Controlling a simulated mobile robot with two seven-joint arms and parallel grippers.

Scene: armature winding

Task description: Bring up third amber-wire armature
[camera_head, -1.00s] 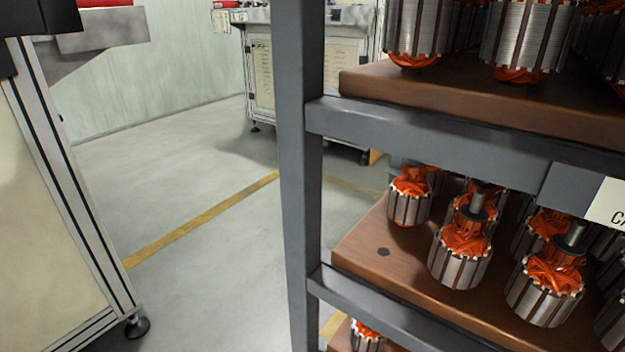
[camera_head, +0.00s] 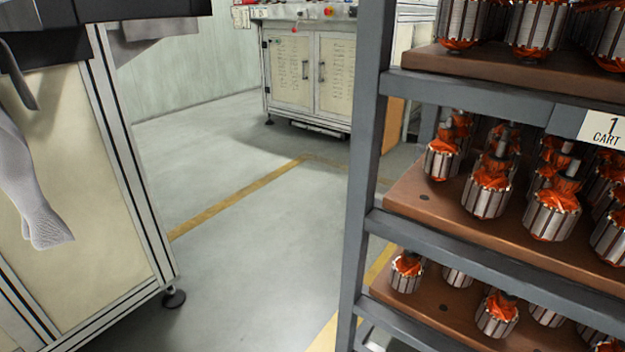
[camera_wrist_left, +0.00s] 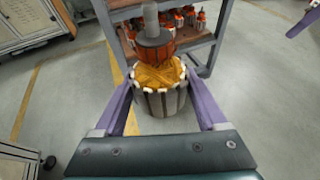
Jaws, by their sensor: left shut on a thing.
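An amber-wire armature (camera_wrist_left: 158,80) shows in the left wrist view, with amber windings, a silver slotted core, a copper-coloured commutator and a grey shaft pointing up the picture. My left gripper (camera_wrist_left: 160,100) is shut on it, with one purple finger on each side of the core. The head view shows neither gripper. A purple piece (camera_wrist_left: 303,20) at the top right corner of the left wrist view looks like a finger of my right gripper; its jaws cannot be made out.
A grey cart (camera_head: 365,170) labelled "1 CART" holds orange-wire armatures (camera_head: 551,208) on brown boards at right. A bench (camera_head: 95,160) with a grey glove (camera_head: 35,195) stands at left. A cabinet bench (camera_head: 305,70) stands behind. Floor between is clear, with yellow lines.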

